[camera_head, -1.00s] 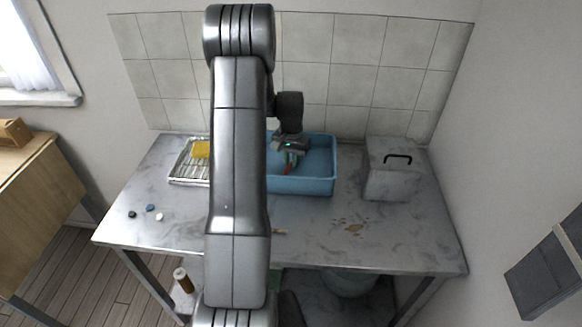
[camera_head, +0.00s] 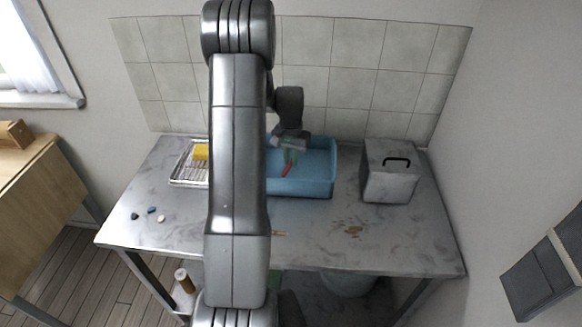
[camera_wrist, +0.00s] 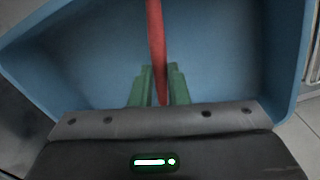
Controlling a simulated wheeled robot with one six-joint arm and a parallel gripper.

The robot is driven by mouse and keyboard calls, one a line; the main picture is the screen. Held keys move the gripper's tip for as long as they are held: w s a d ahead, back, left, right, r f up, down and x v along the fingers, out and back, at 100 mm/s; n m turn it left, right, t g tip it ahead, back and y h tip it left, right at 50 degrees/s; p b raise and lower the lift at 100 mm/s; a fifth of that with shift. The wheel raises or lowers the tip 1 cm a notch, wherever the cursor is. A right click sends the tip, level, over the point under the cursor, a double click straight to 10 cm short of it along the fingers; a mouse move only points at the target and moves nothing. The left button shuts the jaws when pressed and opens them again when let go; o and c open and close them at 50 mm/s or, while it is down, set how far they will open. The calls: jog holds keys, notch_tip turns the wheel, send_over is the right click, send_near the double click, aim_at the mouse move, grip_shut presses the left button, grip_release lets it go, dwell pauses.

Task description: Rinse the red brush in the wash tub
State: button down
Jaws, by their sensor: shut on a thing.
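My gripper (camera_head: 291,152) is over the blue wash tub (camera_head: 310,188), on the table near the tiled wall. Its green fingers (camera_wrist: 154,86) are shut on the red brush (camera_head: 287,168). In the wrist view the red handle (camera_wrist: 155,40) runs up from between the fingers to the top edge, with the tub (camera_wrist: 225,50) around it. The brush's far end is out of the wrist view. In the head view the brush slants down to the left inside the tub's outline; I cannot tell whether it touches the tub floor. My arm hides the tub's left end.
A wire rack tray (camera_head: 188,176) with a yellow block (camera_head: 201,152) stands left of the tub. A grey lidded box (camera_head: 390,180) stands to the right. The right front of the table is mostly clear.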

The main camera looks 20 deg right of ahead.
jog(key=shift+r+p, duration=2)
jog(key=shift+r, duration=1.75)
notch_tip(320, 180, up, 4)
jog(key=p, duration=0.2)
send_over(291, 161)
